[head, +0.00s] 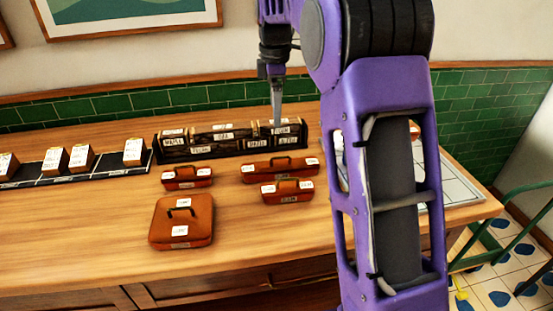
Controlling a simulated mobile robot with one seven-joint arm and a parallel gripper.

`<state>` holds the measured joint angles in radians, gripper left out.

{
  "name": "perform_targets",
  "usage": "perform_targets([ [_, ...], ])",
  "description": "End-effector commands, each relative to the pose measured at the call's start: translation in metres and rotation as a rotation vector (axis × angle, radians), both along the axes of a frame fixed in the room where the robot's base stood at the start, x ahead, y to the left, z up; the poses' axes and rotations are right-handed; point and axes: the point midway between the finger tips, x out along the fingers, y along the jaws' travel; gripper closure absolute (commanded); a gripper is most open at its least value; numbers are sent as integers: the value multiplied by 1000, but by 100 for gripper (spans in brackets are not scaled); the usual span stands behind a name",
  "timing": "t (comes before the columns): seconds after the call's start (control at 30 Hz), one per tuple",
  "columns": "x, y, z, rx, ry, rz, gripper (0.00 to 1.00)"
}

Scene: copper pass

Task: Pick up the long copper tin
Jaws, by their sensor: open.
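The long copper tin (262,172) lies on the wooden counter, in front of the black labelled rack. It is low and wide, with a dark handle on top and white labels. My gripper (277,122) points down above and behind it, over the right part of the rack, apart from the tin. The gripper is open with nothing seen in it; one finger shows most clearly. A shorter copper tin (287,192) stands just in front of the long one.
Another small copper tin (187,178) stands left, and a large square copper tin (190,228) front left. The black rack (228,147) stands behind them. White boxes on a dark strip (125,171) are far left. A gridded board (455,187) is partly behind my arm. The front counter is clear.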

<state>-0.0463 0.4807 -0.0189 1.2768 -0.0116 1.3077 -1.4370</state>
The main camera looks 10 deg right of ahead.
Motion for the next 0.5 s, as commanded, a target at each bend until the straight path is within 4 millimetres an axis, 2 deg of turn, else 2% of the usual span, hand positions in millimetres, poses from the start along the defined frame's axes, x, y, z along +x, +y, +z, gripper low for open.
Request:
perform_targets([
  [0.1,-10,-5,-10,12,67,71,0],
  [0.23,-13,-6,-29,15,85,93,0],
  [0.5,-13,-6,-88,14,83,92,0],
])
